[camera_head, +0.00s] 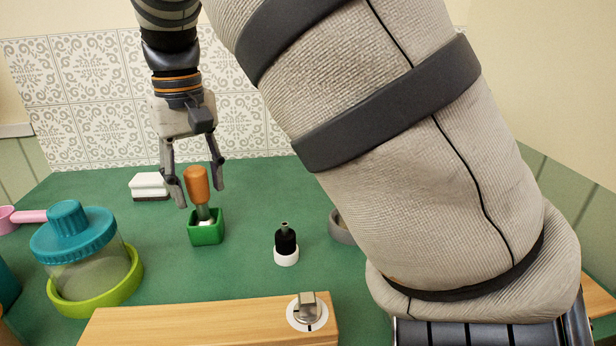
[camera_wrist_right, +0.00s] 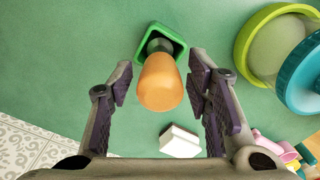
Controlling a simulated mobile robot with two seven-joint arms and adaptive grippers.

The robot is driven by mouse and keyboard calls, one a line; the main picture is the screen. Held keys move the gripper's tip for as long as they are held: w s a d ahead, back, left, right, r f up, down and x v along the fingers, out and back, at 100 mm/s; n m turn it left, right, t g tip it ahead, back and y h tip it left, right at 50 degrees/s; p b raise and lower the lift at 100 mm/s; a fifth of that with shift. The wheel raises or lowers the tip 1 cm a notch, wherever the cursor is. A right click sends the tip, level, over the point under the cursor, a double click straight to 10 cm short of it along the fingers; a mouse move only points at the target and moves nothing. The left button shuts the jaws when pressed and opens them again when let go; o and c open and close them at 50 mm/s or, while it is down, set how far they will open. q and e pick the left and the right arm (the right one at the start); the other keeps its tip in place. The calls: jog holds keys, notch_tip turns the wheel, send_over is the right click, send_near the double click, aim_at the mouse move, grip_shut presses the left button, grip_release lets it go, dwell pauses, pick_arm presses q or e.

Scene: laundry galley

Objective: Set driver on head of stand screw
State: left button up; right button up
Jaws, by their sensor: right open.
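The driver has an orange handle (camera_head: 197,184) and stands upright in a small green square holder (camera_head: 206,234); its lower part is inside the holder. My right gripper (camera_head: 199,196) is open, pointing down, with its fingers on either side of the handle. In the right wrist view the handle (camera_wrist_right: 160,84) lies between the open fingers, with a gap on each side. A wooden block (camera_head: 200,325) at the front carries a white disc with a metal piece (camera_head: 307,306), which looks like the stand screw; its slot is unclear. My left gripper is not in view.
A black piece with a white base (camera_head: 286,247) stands right of the holder. A teal-lidded jar (camera_head: 72,232) sits in a lime ring (camera_head: 118,292) at left. A white block (camera_head: 149,184) lies behind. A grey round thing (camera_head: 341,229) is partly hidden by my arm.

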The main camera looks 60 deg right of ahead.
grip_shut()
jog(key=shift+r, duration=2.55)
